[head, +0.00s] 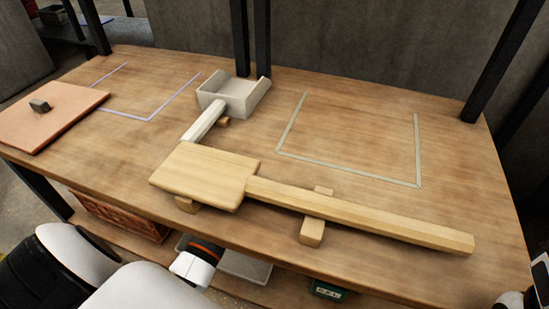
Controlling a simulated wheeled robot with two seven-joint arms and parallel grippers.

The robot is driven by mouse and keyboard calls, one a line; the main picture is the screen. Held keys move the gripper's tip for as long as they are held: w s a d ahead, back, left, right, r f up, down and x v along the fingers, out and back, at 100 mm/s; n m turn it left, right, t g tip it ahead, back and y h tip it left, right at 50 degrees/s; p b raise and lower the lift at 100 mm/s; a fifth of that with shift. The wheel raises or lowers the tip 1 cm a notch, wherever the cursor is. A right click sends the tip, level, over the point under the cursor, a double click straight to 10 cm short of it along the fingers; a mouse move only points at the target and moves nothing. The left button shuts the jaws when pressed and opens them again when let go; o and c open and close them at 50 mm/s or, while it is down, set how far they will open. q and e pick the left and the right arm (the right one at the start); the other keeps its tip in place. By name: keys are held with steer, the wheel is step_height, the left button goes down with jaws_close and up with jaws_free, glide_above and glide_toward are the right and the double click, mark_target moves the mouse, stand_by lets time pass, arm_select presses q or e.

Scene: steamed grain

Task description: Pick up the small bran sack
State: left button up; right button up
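I see no small bran sack in the head view. My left arm comes in from the lower left, and its white wrist with an orange ring shows at the table's front edge. The fingers of my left gripper cannot be made out. Only a small white and black piece, perhaps of my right arm, shows in the bottom right corner. My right gripper is not visible.
The wooden table (370,110) holds a wooden paddle (205,175), a pale scoop (235,95) and a reddish board with a knob (45,120). Tape outlines mark two empty areas. Below are a brown crate (120,215), a pale tray (247,267) and a green-labelled item (328,290).

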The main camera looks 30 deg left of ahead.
arm_select(q)
steer(key=shift+w+a+f, duration=0.1)
steer(key=shift+w, duration=0.35)
steer(key=shift+s+r, duration=0.15)
steer(key=shift+r, duration=0.1)
steer(key=shift+c, duration=1.4)
jaws_close()
steer(key=shift+r, duration=0.35)
